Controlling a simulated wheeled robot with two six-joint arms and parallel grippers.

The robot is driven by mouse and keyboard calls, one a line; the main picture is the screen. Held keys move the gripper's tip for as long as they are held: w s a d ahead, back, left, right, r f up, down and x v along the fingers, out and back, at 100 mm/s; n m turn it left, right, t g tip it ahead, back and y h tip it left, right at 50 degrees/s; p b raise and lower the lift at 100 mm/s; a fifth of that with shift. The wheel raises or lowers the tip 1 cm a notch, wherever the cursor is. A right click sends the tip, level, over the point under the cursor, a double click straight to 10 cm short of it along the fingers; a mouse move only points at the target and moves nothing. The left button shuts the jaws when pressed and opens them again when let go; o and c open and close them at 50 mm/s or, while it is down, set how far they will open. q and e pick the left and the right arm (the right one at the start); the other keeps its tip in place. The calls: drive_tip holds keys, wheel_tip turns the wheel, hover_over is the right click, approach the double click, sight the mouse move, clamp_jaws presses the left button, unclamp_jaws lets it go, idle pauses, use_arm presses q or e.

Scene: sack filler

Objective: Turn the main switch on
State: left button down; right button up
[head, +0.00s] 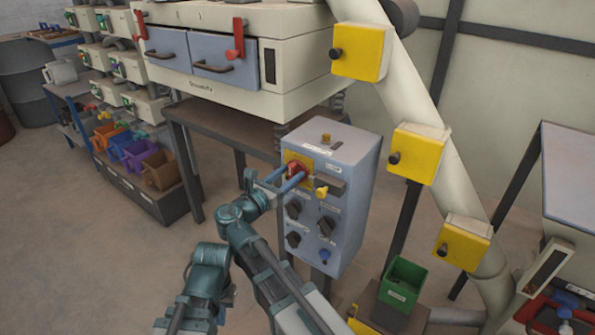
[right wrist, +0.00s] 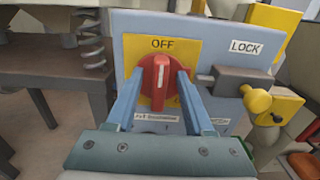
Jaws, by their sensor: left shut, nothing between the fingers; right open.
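The main switch is a red rotary knob (right wrist: 160,82) on a yellow plate (right wrist: 189,48) of the grey-blue control box (head: 345,150). Its white mark stands upright, towards the word OFF. It also shows in the head view (head: 295,170). My right gripper (right wrist: 160,76) is open, with one blue finger on each side of the knob; I cannot tell whether they touch it. A grey bar (right wrist: 232,79) with a yellow knob (right wrist: 257,99) sits right of the switch under a LOCK label. My left gripper (head: 208,256) is low at the left, away from the box, fingers hardly visible.
A pale machine (head: 240,85) overhangs the box at upper left. A slanting pipe with yellow boxes (head: 418,153) stands to the right. A green bin (head: 402,282) is at lower right.

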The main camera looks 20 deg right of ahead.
clamp_jaws()
idle(0.5)
drive_tip(key=m, duration=0.5)
drive_tip(key=shift+s+d, duration=0.1)
drive_tip(key=shift+s, duration=0.1)
drive_tip(key=m, duration=0.4)
drive_tip(key=shift+s+d+f, duration=0.1)
drive_tip(key=shift+s+f, duration=0.05)
drive_tip(key=shift+f, duration=0.05)
drive_tip(key=shift+s+d+f+m+b, duration=0.1)
drive_tip(key=shift+m+b, duration=0.1)
drive_tip(key=shift+m, duration=1.25)
drive_tip(key=shift+w+a+f+m+b, duration=0.1)
drive_tip(key=shift+f+m+b, duration=0.05)
drive_tip(key=shift+m, duration=1.35)
drive_tip(key=shift+s+d+f+m+b, duration=0.1)
drive_tip(key=shift+m+b, duration=0.1)
drive_tip(key=shift+m, duration=1.25)
